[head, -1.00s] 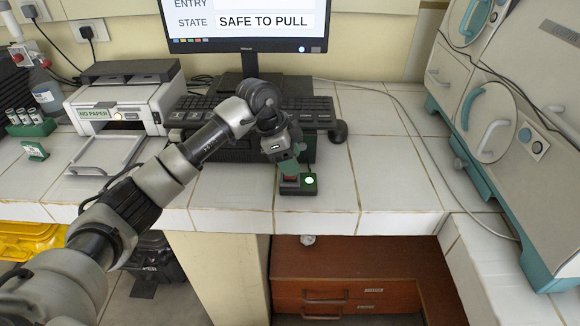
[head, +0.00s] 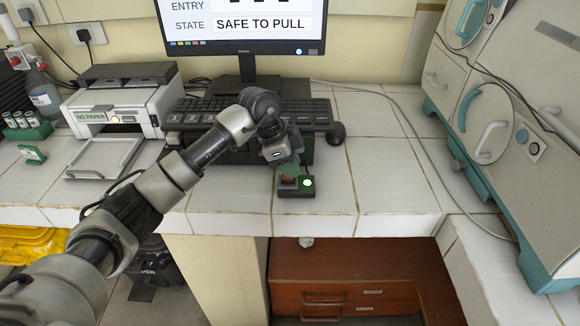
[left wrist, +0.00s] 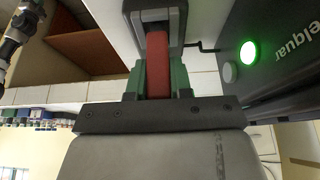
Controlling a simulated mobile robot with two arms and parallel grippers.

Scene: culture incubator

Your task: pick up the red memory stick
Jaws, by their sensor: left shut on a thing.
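The red memory stick (left wrist: 158,62) is between the green fingers of my left gripper (left wrist: 158,82), which is shut on it. In the head view the left gripper (head: 288,172) reaches down over the dark reader box (head: 297,191) at the bench's front edge, and a bit of red shows at its tips. The far end of the stick meets a dark grey housing (left wrist: 135,18) in the left wrist view. I cannot tell how deep it sits there. My right gripper is not in view.
A green light (head: 307,183) glows on the reader. The monitor (head: 240,30) reads SAFE TO PULL. A keyboard (head: 300,110) and mouse (head: 336,133) lie behind, a printer (head: 120,105) stands left, an incubator (head: 500,120) right. The tiles right of the reader are clear.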

